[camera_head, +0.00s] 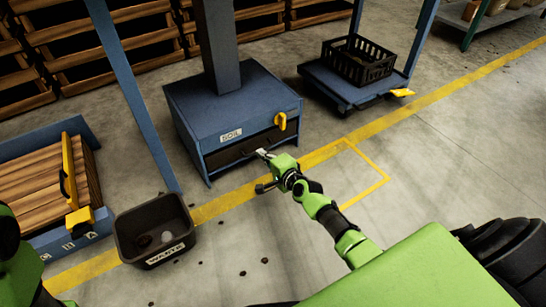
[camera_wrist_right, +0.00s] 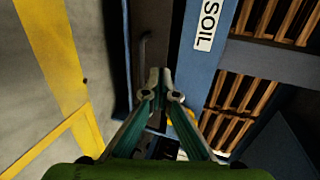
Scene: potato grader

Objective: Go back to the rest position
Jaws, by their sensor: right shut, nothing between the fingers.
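My right gripper (camera_head: 262,154) is shut and empty, in front of the blue cabinet (camera_head: 200,105) labelled SOIL. In the head view its tips overlap the front edge of the dark drawer (camera_head: 235,152); I cannot tell whether they touch. In the right wrist view the gripper's fingers (camera_wrist_right: 160,74) come together at the tips, with nothing between them. The cabinet's blue front (camera_wrist_right: 205,60) is just beyond, with a dark handle (camera_wrist_right: 144,50) to the left of the tips. Part of my left arm shows at the lower left of the head view, but its gripper cannot be made out.
A black WASTE bin (camera_head: 128,240) with small lumps inside stands on the floor, left of my right arm. A black crate (camera_head: 342,70) sits on a blue cart (camera_head: 325,80). Floor inside the yellow lines is clear.

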